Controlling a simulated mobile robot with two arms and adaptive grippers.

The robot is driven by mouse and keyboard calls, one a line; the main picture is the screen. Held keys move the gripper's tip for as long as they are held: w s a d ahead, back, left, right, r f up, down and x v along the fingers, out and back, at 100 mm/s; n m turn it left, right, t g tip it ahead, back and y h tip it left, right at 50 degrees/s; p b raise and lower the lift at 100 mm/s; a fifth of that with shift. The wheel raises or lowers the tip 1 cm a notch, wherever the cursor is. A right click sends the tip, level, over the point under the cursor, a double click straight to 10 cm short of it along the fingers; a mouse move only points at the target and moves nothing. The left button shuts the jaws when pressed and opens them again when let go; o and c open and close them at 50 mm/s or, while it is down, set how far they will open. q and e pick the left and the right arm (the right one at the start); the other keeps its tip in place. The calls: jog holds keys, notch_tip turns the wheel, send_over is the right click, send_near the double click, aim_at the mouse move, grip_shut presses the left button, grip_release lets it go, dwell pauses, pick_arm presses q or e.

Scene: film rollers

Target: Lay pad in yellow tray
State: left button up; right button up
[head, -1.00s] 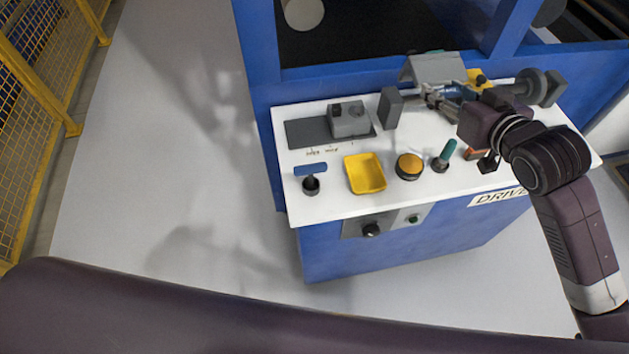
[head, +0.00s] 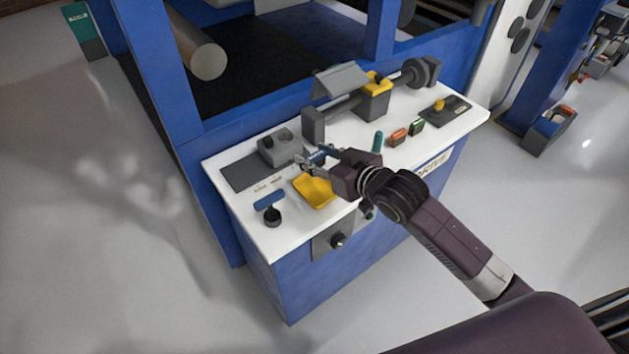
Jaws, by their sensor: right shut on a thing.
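The yellow tray (head: 316,195) sits on the white top of the blue console, partly covered by my right arm. My right gripper (head: 312,162) reaches in from the right and is above the far side of the tray. It is shut on a small blue pad (head: 323,154), which shows between and behind the fingers. I cannot tell how far above the tray the pad is. My left gripper is not in view.
A roller on grey and yellow supports (head: 376,98) runs along the back.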

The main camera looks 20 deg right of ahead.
aim_at(315, 190)
notch_tip(315, 190, down, 8)
jog(key=shift+f, duration=0.1)
dwell(0.4)
jog(key=shift+f, duration=0.15)
jog(key=o, duration=1.3)
jog(key=v, duration=1.2)
